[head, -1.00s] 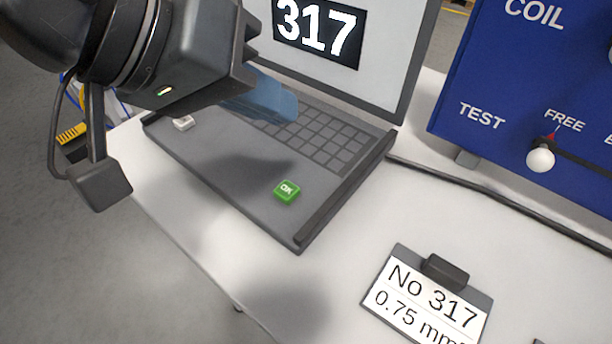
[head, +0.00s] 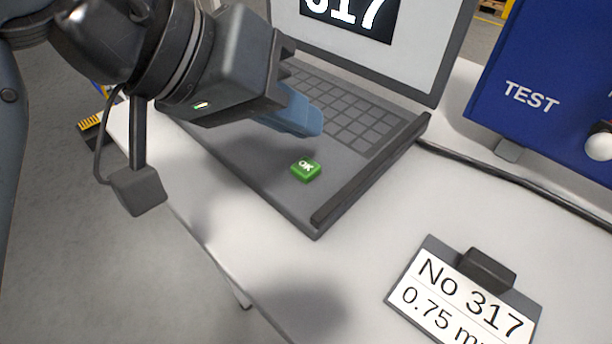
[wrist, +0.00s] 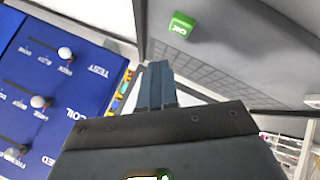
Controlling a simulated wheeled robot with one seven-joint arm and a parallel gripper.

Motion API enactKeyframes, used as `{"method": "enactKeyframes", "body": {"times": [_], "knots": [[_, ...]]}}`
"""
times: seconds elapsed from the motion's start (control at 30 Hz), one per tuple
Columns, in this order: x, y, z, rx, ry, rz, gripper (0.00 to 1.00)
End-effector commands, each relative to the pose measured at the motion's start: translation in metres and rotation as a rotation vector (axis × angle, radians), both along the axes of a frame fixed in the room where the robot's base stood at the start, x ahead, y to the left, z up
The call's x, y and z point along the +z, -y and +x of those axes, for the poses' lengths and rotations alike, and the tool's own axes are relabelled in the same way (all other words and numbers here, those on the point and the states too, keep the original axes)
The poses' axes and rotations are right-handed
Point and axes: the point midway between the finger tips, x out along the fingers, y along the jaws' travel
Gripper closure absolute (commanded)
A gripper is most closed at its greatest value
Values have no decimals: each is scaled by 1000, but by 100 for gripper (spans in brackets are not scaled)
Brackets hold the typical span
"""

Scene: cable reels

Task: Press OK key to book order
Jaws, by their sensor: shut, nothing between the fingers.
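The green OK key (head: 305,169) sits on the front deck of the dark laptop-like terminal (head: 245,165). It also shows in the wrist view (wrist: 181,26), beyond the fingertips. The terminal's screen (head: 350,20) shows the number 317, cut off at the top in the head view. My gripper (head: 312,122) is shut and empty, its blue fingers above the terminal, up and slightly left of the key in the head view. The fingertips look apart from the key; the exact gap cannot be told.
A blue test box (head: 545,75) with white-knobbed levers stands at the right. A clipboard card (head: 460,300) reading No 317, 0.75 mm lies on the white table (head: 370,215). A black cable (head: 490,178) runs across the table from the terminal.

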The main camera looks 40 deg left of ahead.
Motion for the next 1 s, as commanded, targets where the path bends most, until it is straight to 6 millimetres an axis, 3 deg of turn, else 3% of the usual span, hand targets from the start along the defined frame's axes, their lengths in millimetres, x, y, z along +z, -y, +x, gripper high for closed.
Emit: {"method": "enactKeyframes", "body": {"times": [0.03, 0.23, 1.0], "knots": [[-11, 0, 0, 0, 1, -2, 100], [-25, 0, 0, -1, 1, 0, 100], [-25, 0, 0, -1, 0, 1, 100]]}}
